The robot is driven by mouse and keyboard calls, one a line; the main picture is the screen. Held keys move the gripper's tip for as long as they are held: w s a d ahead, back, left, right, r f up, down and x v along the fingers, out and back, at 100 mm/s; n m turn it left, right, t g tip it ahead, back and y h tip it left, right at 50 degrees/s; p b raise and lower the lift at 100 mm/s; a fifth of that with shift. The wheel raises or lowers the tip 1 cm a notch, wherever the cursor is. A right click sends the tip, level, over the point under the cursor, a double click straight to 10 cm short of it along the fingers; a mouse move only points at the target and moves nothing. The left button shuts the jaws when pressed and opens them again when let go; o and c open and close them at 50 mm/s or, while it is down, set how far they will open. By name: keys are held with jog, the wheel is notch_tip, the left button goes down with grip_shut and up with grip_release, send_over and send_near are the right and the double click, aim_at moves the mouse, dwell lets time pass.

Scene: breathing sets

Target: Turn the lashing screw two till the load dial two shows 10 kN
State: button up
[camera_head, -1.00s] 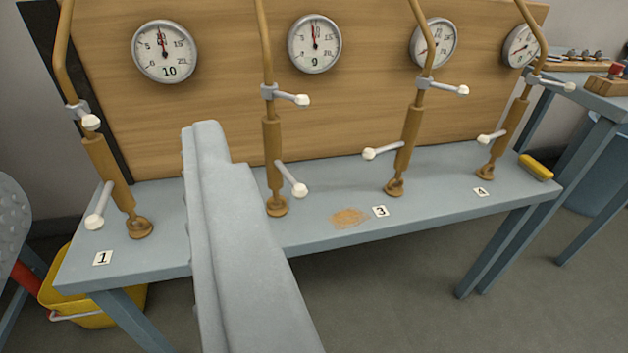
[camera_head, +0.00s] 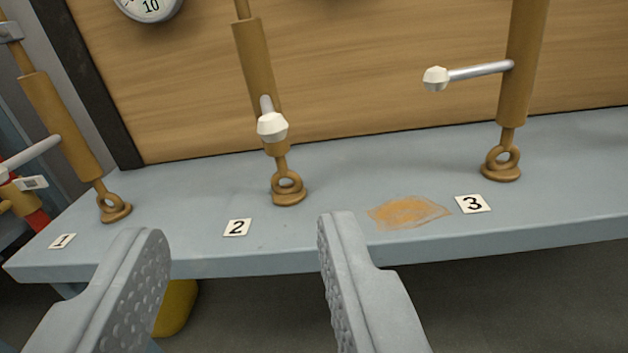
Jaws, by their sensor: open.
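Lashing screw two (camera_head: 257,65) is a brown rod with a thicker sleeve, standing behind the number 2 card (camera_head: 237,228). Its lower end joins a ring foot on the bench. Its short handle with a white knob (camera_head: 272,126) sticks out toward me from the sleeve's lower part. My gripper (camera_head: 240,228) is open, its grey fingers spread left and right, empty and in front of and below the screw in the picture. It touches nothing that I can make out. Load dial two's face is out of view.
Screw one (camera_head: 62,125) stands at left and screw three (camera_head: 520,70) at right, its white-knobbed handle (camera_head: 465,75) pointing left. The leftmost dial (camera_head: 150,8) is cut off at the top. An orange stain (camera_head: 408,211) marks the bench (camera_head: 350,165). A yellow bucket (camera_head: 177,305) shows below.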

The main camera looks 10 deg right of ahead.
aim_at(273, 134)
jog(key=w+d, duration=0.1)
jog(key=w, duration=0.4)
jog(key=w+d+f, duration=0.1)
jog(key=w, duration=0.5)
jog(key=w+d, duration=0.1)
jog(key=w, duration=0.5)
jog(key=shift+f, duration=0.35)
grip_shut()
